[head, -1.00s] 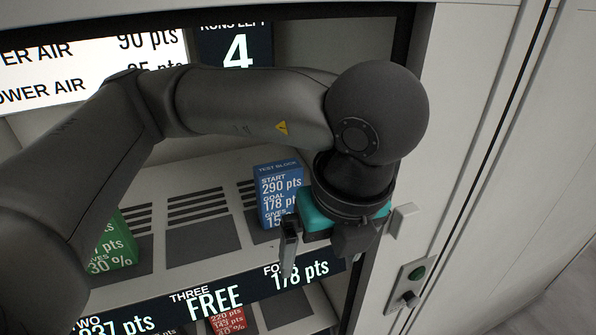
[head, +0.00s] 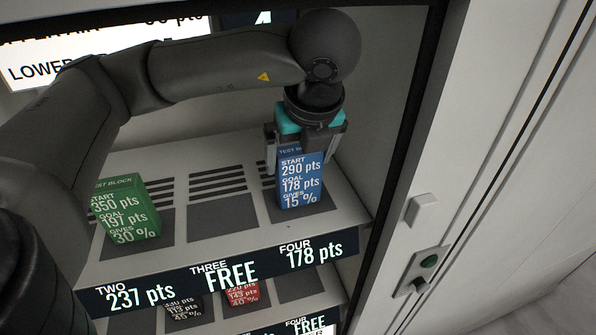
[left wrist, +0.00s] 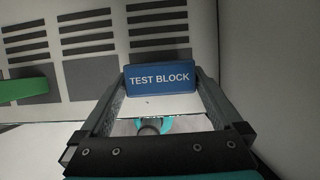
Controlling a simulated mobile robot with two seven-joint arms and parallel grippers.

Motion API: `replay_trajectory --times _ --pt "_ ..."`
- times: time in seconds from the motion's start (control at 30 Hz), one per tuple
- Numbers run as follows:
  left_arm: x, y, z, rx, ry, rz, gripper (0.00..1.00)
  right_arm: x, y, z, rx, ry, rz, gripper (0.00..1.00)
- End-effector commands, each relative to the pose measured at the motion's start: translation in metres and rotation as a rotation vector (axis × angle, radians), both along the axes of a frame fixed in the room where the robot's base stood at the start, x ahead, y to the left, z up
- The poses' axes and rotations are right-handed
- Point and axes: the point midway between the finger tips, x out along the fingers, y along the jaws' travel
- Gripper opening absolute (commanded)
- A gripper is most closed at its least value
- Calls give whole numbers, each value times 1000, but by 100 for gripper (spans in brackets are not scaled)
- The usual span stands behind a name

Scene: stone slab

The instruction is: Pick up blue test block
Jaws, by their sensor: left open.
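The blue test block (head: 300,182) stands upright on the dark pad of shelf position four, at the right of the upper shelf. Its front reads 290, 178 and 15 %. My left gripper (head: 304,150) points down over it, open, with one finger at each side of the block's upper part. In the left wrist view, the blue block's top (left wrist: 160,78) lies between the two finger ends (left wrist: 160,84). I cannot tell whether either finger touches it. My right gripper is not in view.
A green block (head: 126,210) stands on the same shelf at the left. The pad between (head: 222,216) is empty. A red block (head: 243,291) and a black block (head: 183,309) are on the lower shelf. The cabinet's side wall is close at the right.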

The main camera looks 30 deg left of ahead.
Motion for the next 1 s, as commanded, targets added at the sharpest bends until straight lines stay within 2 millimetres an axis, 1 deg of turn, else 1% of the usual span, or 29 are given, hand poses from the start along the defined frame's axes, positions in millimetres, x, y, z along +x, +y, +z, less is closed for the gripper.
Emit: replay_trajectory --times 0.07,0.3,0.4,0.67,1.0 --pt "2 3 -4 1 3 1 100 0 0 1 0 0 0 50" --pt "10 12 -36 1 4 2 100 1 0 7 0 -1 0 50" --pt "12 15 -44 0 3 2 100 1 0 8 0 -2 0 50" --pt "13 16 -47 0 1 1 100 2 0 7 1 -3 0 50" --pt "13 15 -47 0 1 1 62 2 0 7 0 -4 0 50"
